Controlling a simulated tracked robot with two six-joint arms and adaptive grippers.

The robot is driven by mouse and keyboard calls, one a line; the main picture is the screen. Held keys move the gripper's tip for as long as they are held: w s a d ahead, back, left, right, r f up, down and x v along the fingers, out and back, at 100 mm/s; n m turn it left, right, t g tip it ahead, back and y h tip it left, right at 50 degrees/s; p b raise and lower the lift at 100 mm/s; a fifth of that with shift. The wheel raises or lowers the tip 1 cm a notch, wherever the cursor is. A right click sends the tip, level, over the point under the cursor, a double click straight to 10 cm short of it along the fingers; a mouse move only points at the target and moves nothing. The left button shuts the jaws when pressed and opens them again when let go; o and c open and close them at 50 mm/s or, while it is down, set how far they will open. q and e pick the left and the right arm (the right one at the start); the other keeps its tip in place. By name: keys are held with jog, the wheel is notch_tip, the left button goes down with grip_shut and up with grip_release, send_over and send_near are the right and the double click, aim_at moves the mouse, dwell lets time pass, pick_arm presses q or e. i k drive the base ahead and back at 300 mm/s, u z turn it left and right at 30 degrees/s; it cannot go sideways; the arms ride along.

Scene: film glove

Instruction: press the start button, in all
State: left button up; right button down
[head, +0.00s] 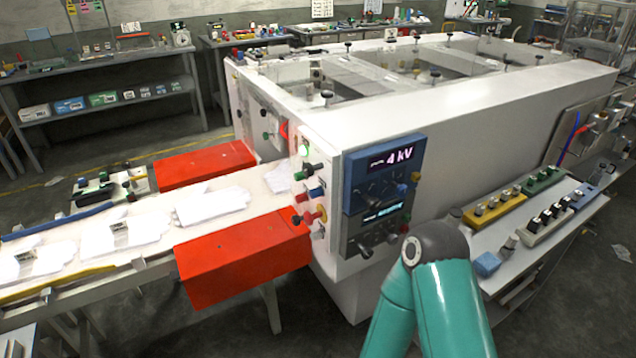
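The white machine (480,125) stands in the middle of the head view. No label is legible, so I cannot tell which is the start button. My teal right arm rises at the bottom, right of the panel. Neither gripper shows.
A conveyor (75,268) with white gloves (212,205) leads into the machine between two red covers (243,256). A side table (522,246) with yellow, green, white and blue switch blocks stands at the right. Open floor lies in front of the machine.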

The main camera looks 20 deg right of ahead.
aim_at(298, 176)
jog(key=u, duration=0.15)
jog(key=i, duration=0.95)
jog(key=z, duration=0.05)
